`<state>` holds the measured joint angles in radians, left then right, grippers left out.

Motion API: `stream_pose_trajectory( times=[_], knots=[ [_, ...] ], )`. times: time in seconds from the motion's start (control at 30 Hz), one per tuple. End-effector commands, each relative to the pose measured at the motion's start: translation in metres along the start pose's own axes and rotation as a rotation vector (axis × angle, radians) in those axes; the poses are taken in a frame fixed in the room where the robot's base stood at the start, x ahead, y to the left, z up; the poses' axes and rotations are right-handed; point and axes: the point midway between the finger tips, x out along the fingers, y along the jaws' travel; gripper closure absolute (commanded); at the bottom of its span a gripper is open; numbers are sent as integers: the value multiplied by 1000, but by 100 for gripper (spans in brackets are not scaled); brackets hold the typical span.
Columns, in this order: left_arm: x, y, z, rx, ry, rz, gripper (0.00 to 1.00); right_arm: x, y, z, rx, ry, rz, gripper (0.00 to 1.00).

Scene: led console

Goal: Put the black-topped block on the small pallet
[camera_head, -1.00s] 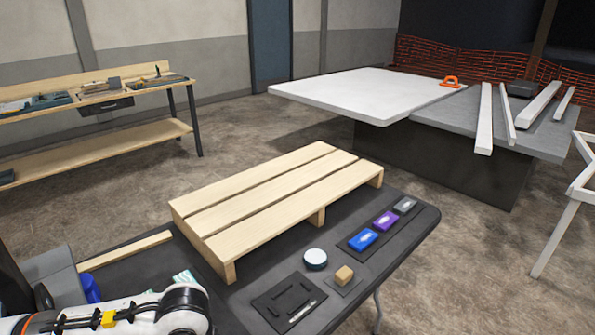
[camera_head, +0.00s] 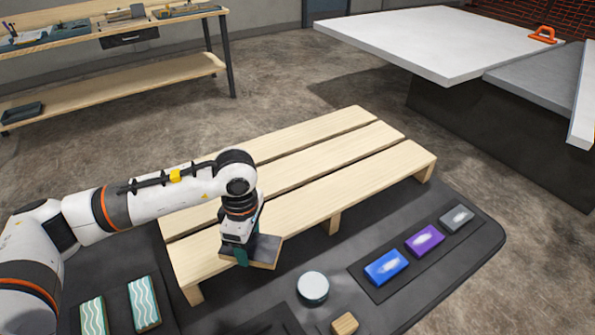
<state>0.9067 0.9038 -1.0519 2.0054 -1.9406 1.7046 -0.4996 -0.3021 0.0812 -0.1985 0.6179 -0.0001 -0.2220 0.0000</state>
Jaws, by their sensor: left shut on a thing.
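The wooden slatted pallet (camera_head: 345,185) lies on the dark table. My left arm comes in from the left, and its gripper (camera_head: 240,254) points down at the pallet's near edge, left of the middle. It is shut on the black-topped block (camera_head: 266,250), which has a dark top and a pale wooden underside. The block is at the near slat and partly hidden by the gripper. I cannot tell whether it touches the slat or hangs just above it. My right gripper is not in view.
In front of the pallet are a white round disc (camera_head: 313,287), a small wooden cube (camera_head: 344,323), and a dark tray (camera_head: 368,290) with blue, purple and grey blocks. Two wavy-patterned blocks (camera_head: 144,302) lie at left. The pallet's far and right slats are clear.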

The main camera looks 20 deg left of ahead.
Motion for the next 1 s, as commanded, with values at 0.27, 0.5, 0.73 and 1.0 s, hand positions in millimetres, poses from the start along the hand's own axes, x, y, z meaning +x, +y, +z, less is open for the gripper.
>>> stream_pose_trajectory(
  times=[0.27, 0.5, 0.73, 1.0],
  knots=[
    [3, -37, 20, -896, 1, -1, 62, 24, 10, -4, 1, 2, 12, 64],
    [1, -64, 37, -1665, 3, 0, 62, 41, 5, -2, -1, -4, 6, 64],
    [-1, -85, 54, -2387, 2, 1, 62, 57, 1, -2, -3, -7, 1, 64],
    [-5, -99, 68, -2977, 2, 0, 62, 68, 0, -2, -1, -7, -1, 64]
  ],
)
